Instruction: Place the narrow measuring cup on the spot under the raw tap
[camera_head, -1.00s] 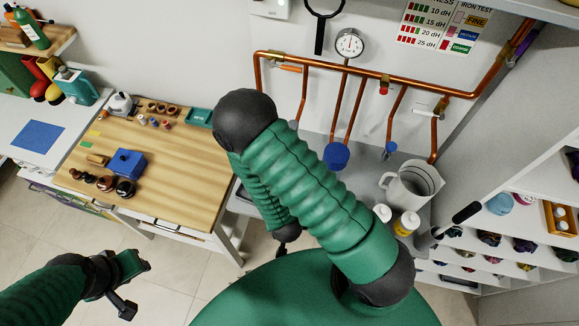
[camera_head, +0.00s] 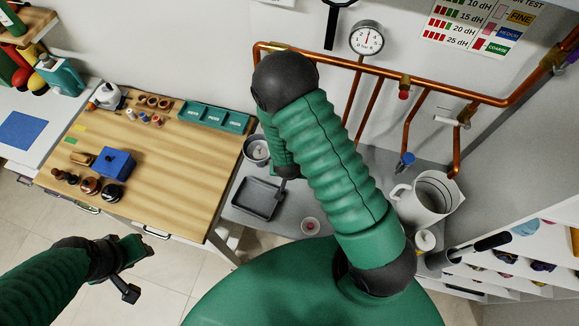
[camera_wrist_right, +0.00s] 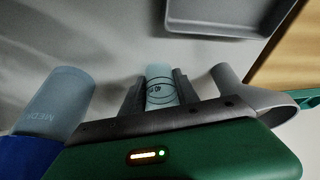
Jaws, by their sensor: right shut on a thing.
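In the right wrist view, a slim pale-blue cup with dark markings (camera_wrist_right: 161,90), seemingly the narrow measuring cup, stands between the two fingers of my right gripper (camera_wrist_right: 158,88), which is shut on it. In the head view, my right arm hides this gripper and cup. Copper pipes with taps (camera_head: 405,95) run along the back wall; a blue-tipped outlet (camera_head: 405,160) hangs over the grey counter. I cannot tell which tap is raw, and the spot is not clear. My left gripper (camera_head: 134,268) hangs away over the floor; its opening is unclear.
A large jug (camera_head: 430,197) and a white-capped bottle (camera_head: 425,240) stand on the counter at right. In the wrist view, a blue "MEDI" vessel (camera_wrist_right: 58,105) is close by my gripper's left.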

